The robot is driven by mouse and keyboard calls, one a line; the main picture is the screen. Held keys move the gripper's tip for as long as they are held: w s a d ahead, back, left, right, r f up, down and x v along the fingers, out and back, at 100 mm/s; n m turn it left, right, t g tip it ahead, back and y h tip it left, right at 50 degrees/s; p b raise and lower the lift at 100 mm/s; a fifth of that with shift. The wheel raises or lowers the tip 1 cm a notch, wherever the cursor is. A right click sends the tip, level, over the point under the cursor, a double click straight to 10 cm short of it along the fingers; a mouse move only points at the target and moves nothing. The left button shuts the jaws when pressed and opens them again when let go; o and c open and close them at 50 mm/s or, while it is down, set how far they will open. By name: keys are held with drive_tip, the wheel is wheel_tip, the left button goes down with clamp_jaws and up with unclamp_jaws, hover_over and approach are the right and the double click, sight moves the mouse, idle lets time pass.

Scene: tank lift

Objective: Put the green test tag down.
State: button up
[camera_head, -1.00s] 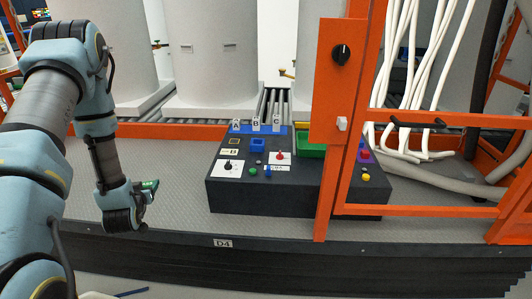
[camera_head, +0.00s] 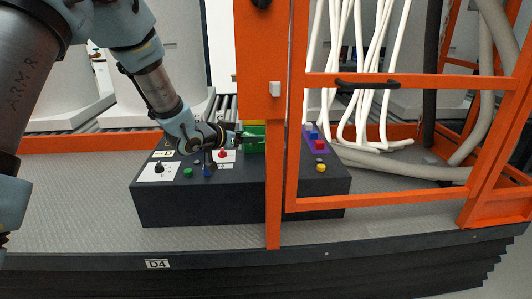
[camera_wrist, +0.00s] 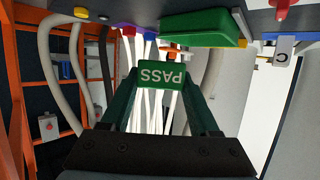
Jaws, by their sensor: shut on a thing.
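The green test tag (camera_wrist: 163,86) reads PASS, upside down in the wrist view. It sits between the fingertips of my gripper (camera_wrist: 163,100), which is shut on it. In the head view my gripper (camera_head: 238,139) is beside the green tray (camera_head: 256,147) on the dark control box. The tag cannot be told apart from the tray there. In the wrist view the green tray (camera_wrist: 205,30) shows at the top, apart from the tag. I cannot tell the exact height of the tag over the box.
The dark control box (camera_head: 200,205) carries knobs and buttons, including a red knob (camera_head: 223,154) near my gripper. An orange post (camera_head: 273,190) stands in front of the box, just right of the tray. White hoses (camera_head: 350,120) hang behind the orange frame.

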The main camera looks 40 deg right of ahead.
drive_tip(key=shift+s+d+f+g, duration=0.3)
drive_tip(key=shift+s+d+f, duration=0.05)
drive_tip(key=shift+s+d, duration=0.4)
hover_over(256, 172)
wheel_tip(256, 172, down, 4)
drive_tip(key=shift+d+f+b, duration=0.1)
drive_tip(key=shift+f+b, duration=0.05)
drive_tip(key=shift+b, duration=0.3)
drive_tip(key=shift+w+f, duration=0.1)
drive_tip(key=shift+f, duration=2.2)
drive_tip(key=shift+b, duration=0.3)
drive_tip(key=shift+f, duration=0.25)
drive_tip(key=o, duration=1.4)
drive_tip(key=shift+r, duration=0.1)
drive_tip(key=shift+c, duration=0.2)
